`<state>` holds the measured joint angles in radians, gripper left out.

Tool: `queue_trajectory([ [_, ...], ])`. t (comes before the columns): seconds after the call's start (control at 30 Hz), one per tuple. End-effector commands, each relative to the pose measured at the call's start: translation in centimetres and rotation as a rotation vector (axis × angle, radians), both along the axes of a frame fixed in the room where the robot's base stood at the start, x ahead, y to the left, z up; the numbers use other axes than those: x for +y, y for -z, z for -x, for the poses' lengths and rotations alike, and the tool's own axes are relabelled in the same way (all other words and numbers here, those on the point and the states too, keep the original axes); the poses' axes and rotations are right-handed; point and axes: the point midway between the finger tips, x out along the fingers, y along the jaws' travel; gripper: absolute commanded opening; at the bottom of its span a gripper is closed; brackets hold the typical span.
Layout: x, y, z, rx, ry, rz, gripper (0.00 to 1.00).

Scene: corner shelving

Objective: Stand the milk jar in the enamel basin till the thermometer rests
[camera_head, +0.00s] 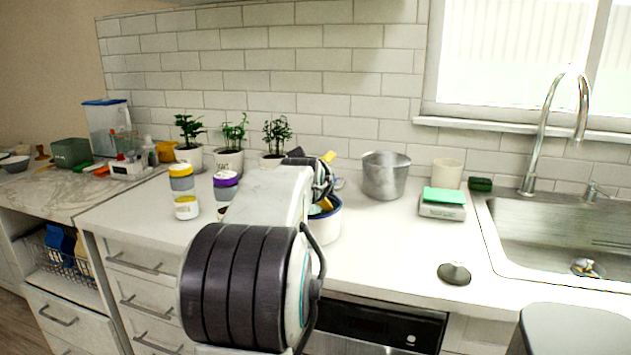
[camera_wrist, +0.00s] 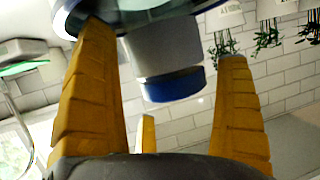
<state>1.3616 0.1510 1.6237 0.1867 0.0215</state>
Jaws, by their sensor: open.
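The enamel basin (camera_head: 328,228), white with a blue rim, stands on the counter, partly hidden behind my arm. Its rim (camera_wrist: 75,12) also shows at the top of the upside-down wrist view. There the milk jar (camera_wrist: 165,58), pale grey with a dark blue lid, stands upright at the basin, its lower part cut off or hidden by the rim; it appears to be inside. My gripper (camera_wrist: 165,45) is open, with one yellow finger on each side of the jar and gaps visible. In the head view my arm hides the jar. I cannot make out a thermometer.
A metal pot (camera_head: 385,178), a cream cup (camera_head: 447,173) and a scale with a green top (camera_head: 443,201) stand to the right, before the sink (camera_head: 560,240). Lidded jars (camera_head: 181,180) and potted plants (camera_head: 229,160) stand left.

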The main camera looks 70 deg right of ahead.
Motion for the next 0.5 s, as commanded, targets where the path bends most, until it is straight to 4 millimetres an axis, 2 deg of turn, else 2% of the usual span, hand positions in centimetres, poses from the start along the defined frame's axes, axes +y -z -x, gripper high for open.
queue_trajectory([
  [0.2, 3.9, -1.7, 0.8, -0.001, 0.0, 0.005, 0.94],
  [0.5, 8.2, -3.4, 1.7, -0.001, -0.001, 0.002, 0.94],
])
